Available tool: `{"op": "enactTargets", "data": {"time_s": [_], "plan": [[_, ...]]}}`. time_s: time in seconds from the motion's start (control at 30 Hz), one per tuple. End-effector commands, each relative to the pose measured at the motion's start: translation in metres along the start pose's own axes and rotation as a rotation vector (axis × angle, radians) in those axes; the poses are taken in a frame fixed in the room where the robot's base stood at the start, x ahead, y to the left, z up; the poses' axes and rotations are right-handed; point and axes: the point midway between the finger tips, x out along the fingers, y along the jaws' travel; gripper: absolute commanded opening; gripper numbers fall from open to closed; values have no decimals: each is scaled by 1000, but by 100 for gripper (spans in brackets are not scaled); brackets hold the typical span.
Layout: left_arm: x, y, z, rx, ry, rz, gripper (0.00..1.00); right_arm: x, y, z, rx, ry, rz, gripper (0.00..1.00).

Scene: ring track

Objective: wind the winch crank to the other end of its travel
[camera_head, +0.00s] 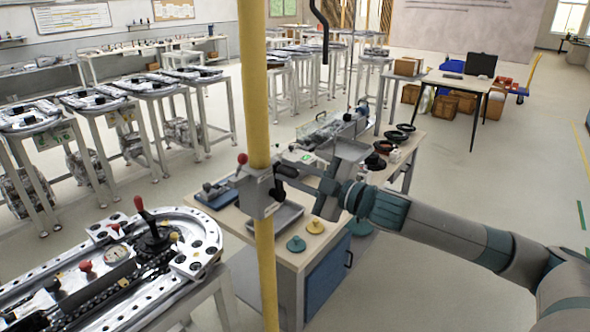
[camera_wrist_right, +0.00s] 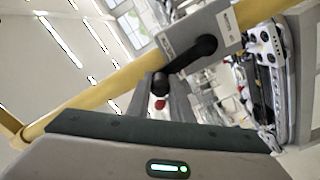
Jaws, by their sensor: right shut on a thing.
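The winch is a grey box (camera_head: 258,192) fixed on a yellow post (camera_head: 255,90), in the middle of the head view. Its black crank (camera_head: 286,170) is on the box's right side. In the right wrist view the crank (camera_wrist_right: 185,64) runs from its hub on the box (camera_wrist_right: 222,25) down-left to its knob end. My right gripper (camera_head: 301,181) reaches in from the right and is shut on the crank handle; its fingertips are partly hidden. My left gripper is in neither view.
A workbench (camera_head: 317,240) with trays and knobbed discs stands behind the post. A ring track table (camera_head: 120,275) with a lever fills the lower left. A red-knobbed lever (camera_head: 242,159) shows beside the winch box. Open floor lies to the right.

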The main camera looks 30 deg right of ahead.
Motion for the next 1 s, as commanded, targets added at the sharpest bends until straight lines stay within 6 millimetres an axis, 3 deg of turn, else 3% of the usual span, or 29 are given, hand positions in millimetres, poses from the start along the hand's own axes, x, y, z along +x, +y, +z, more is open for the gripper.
{"op": "enactTargets", "data": {"time_s": [0.57,0.6,0.67,1.0], "plan": [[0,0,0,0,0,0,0,0,-5,-3,-45,2,-3,0],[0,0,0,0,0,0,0,0,-5,-3,-45,2,-3,27],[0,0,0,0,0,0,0,0,-5,-3,-45,2,-3,38],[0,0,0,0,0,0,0,0,-4,-2,-45,0,-2,38]]}}
